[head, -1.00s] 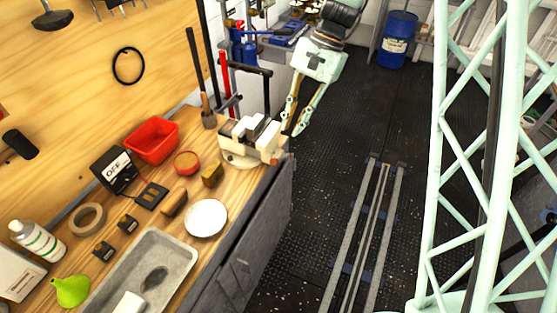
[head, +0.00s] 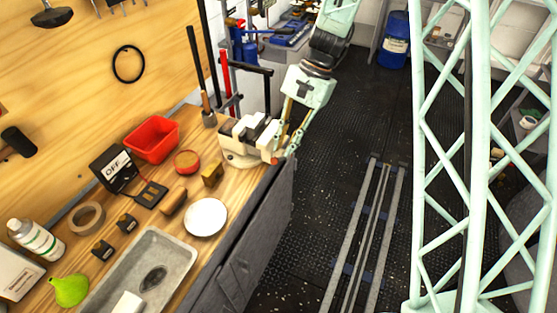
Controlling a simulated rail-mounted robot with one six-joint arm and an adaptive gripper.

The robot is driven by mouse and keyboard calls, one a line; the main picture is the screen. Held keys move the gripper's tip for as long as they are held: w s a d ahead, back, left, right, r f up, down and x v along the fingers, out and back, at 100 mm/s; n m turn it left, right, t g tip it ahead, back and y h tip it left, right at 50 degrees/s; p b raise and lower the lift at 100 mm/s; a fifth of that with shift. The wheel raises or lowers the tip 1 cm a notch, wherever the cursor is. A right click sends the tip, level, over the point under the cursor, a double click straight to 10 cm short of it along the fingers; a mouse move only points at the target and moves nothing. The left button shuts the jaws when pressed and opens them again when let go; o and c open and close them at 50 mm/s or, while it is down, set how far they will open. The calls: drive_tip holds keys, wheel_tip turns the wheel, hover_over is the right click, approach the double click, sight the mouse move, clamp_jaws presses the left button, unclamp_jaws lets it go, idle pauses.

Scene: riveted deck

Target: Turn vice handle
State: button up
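The cream-white vice (head: 246,136) stands at the far right corner of the wooden workbench, its jaws facing up. Its front end points toward the bench edge, where a small reddish spot (head: 275,160) shows low down. The handle itself is too small and too covered by my fingers to make out clearly. My gripper (head: 281,147), pale green, reaches down at the vice's front end, right beside it. Its fingers overlap the vice front in the picture; I cannot tell whether they touch or are closed on the handle.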

sight(279, 158)
drive_tip(key=shift+b+x, duration=0.3)
drive_tip(key=shift+x, duration=2.6)
clamp_jaws()
